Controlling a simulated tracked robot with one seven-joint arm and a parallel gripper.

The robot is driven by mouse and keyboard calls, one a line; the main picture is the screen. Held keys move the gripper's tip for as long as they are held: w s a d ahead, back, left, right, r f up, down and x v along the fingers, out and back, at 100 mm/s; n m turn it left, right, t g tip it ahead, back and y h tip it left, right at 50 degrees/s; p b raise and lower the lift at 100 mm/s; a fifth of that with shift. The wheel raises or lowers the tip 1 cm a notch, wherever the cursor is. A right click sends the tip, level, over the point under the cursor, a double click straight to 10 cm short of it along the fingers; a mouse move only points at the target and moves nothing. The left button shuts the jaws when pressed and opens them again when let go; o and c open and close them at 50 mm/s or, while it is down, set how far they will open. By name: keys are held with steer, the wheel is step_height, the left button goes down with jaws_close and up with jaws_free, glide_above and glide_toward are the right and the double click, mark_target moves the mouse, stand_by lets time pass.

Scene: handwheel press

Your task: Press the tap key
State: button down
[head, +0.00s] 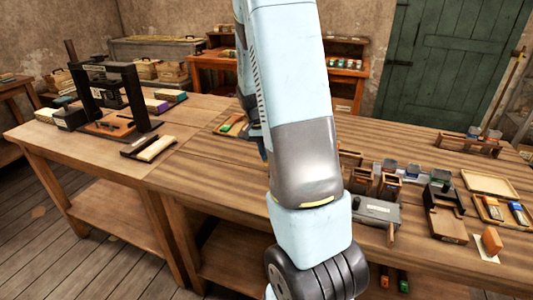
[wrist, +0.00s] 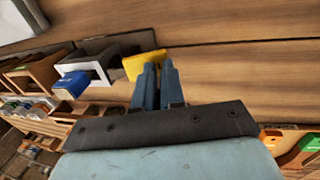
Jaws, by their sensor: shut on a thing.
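My gripper shows in the wrist view (wrist: 158,68), with its two blue fingers close together. A yellow block (wrist: 143,66) lies at the fingertips, partly behind them. It is the only thing there that the fingers could be closed on, though the grip itself is hidden. In the head view my arm covers most of the gripper; a small blue finger part (head: 262,150) shows at its left edge, above the table. I cannot tell for certain which thing is the tap key.
A grey-white box (wrist: 110,60) and a blue block (wrist: 71,86) lie left of the fingers. On the table (head: 200,170), a dark press frame (head: 138,98) stands at left. Small boxes and a grey case (head: 375,210) stand at right.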

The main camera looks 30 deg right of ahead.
steer(key=w+a+v, duration=0.1)
steer(key=v, duration=1.2)
steer(key=shift+w+r, duration=0.2)
steer(key=shift+w, duration=0.15)
steer(key=s+a+r+n+t, duration=0.2)
steer(key=s+a+r+n, duration=0.1)
steer(key=s, duration=0.5)
steer(key=s+a+r+n+t+y, duration=0.1)
steer(key=s+a+r+n+t, duration=0.2)
steer(key=s+a, duration=0.4)
steer(key=s+a+r+n+t, duration=0.2)
steer(key=s+a+r+n, duration=0.2)
steer(key=s, duration=0.5)
steer(key=shift+a+r+n+y, duration=0.3)
steer(key=shift+a+r, duration=0.3)
steer(key=shift+r, duration=0.2)
steer(key=shift+w, duration=0.1)
